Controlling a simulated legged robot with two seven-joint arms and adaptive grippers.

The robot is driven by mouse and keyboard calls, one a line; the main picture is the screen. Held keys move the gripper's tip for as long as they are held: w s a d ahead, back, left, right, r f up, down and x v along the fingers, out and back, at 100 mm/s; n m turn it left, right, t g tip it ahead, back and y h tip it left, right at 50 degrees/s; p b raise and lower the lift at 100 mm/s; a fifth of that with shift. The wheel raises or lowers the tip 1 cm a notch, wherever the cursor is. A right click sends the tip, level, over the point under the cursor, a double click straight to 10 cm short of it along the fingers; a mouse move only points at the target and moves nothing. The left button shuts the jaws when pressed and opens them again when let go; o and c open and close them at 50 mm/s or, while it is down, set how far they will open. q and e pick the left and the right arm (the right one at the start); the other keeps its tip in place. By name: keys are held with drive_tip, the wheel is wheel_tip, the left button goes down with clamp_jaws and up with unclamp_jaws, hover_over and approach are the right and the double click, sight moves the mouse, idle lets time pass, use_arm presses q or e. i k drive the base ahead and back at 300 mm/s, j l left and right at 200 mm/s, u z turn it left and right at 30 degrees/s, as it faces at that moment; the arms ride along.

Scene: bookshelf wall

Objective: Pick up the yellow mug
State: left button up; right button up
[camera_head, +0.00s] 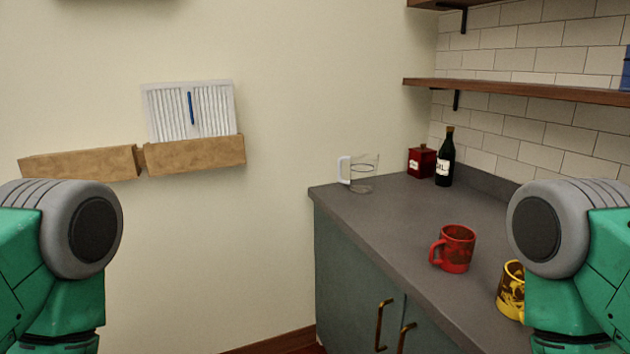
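A yellow mug (511,289) with dark markings stands on the grey counter (397,217) at the lower right. My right arm covers its right side. A red mug (454,248) with its handle to the left stands behind it and to the left, apart from it. Parts of my two green and grey arms show at the left and right edges. Neither gripper is in view.
A glass with a white handle (359,172), a red box (421,161) and a dark bottle (445,158) stand farther back on the counter. A wooden shelf (520,90) hangs above. Wooden wall holders (194,154) are at the left. Cabinet doors with brass handles are below the counter.

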sight(510, 299)
drive_tip(key=i+j+z, duration=0.25)
drive_tip(key=i, duration=0.3)
drive_tip(key=i+j+z, duration=0.3)
drive_tip(key=i+j, duration=0.25)
